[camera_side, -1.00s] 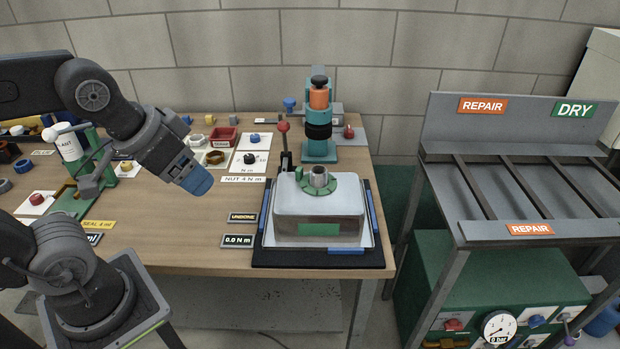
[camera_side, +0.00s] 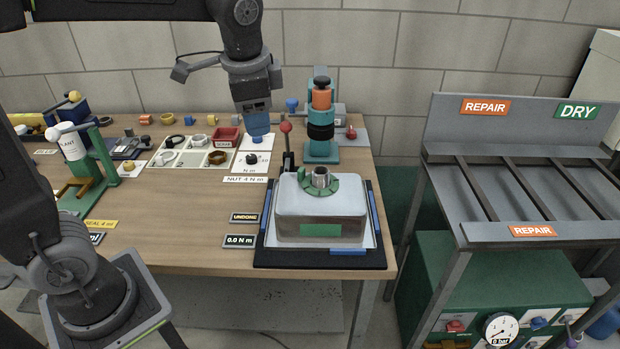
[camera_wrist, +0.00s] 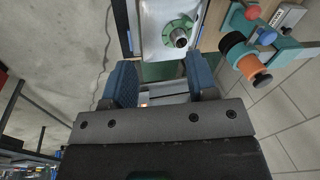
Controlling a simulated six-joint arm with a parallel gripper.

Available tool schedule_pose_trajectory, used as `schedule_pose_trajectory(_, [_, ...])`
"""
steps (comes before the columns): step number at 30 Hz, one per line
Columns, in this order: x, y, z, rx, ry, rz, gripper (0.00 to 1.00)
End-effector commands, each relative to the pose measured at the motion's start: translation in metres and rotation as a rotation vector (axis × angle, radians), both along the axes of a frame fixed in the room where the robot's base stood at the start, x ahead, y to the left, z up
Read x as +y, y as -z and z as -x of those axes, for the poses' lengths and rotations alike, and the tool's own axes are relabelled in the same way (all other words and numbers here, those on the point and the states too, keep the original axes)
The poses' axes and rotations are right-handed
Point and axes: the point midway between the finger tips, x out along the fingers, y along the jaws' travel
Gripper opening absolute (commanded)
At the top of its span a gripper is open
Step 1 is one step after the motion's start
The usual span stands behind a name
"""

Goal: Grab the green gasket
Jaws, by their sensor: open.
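A green notched ring (camera_side: 318,196) lies around a grey pipe stub on top of a pale sink block (camera_side: 320,225); I cannot tell if it is the gasket or a nut. It also shows in the wrist view (camera_wrist: 168,31), ahead of the fingers. My gripper (camera_side: 257,133) points down over the back of the bench, behind and left of the ring and well apart from it. In the wrist view my gripper (camera_wrist: 161,80) has its two blue fingers wide apart with nothing between them. I see no other green ring clearly.
A white sectioned tray (camera_side: 190,158) with several rings lies left of my gripper. A teal press (camera_side: 320,150) and a red-knobbed lever (camera_side: 287,145) stand behind the block. A green stand (camera_side: 90,170) is at left.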

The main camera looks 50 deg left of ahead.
Motion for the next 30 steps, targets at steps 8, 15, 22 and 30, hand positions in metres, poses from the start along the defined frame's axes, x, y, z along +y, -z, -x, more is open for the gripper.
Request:
schedule_pose_trajectory(8, [-0.001,0.034,-0.095,0.259,0.300,-0.139,0.53])
schedule_pose_trajectory(15, [-0.004,0.072,-0.142,0.424,0.477,-0.200,0.53])
schedule_pose_trajectory(22, [-0.002,0.090,-0.151,0.473,0.526,-0.213,0.53])
schedule_pose_trajectory(30, [0.016,0.136,-0.142,0.473,0.523,-0.212,0.53])
